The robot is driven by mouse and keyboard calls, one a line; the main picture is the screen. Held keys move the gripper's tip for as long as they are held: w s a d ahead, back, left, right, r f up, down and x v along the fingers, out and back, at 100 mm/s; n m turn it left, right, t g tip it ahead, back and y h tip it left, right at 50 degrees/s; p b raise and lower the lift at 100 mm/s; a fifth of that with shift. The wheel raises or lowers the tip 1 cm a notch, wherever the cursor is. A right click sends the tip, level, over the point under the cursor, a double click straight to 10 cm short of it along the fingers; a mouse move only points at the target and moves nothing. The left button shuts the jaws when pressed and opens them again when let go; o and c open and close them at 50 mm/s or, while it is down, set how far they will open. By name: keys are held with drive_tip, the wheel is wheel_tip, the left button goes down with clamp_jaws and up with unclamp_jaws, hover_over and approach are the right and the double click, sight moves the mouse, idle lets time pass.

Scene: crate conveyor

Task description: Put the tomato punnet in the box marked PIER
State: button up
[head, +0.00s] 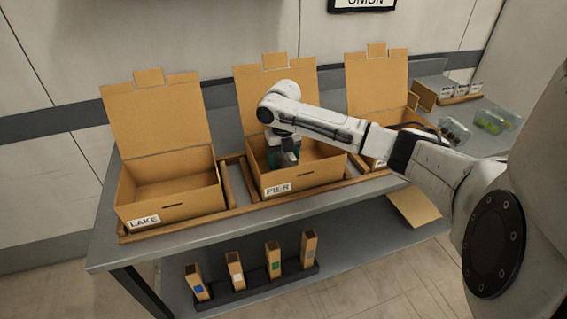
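The box marked PIER (318,178) stands open in the middle of the table, its lid raised at the back. My gripper (286,163) points down into this box, below its rim line. Its dark and teal end shows, but its fingertips are too small and too hidden by the box to tell open from shut. I cannot make out a tomato punnet in or under it. The front wall hides the floor of the box.
The open LAKE box (186,207) is at left. Another open box (377,85), its label mostly hidden, is at right behind my arm. Clear punnets with dark contents (453,131) and green contents (492,122) stand far right. Wooden rails (240,224) edge the boxes.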

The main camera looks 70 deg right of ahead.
drive_tip(key=shift+f, duration=0.85)
drive_tip(key=shift+f, duration=0.1)
drive_tip(key=shift+f, duration=0.15)
drive_tip(key=o, duration=1)
wheel_tip(320, 180, up, 12)
drive_tip(key=shift+r+b, duration=0.25)
drive_tip(key=shift+b, duration=0.45)
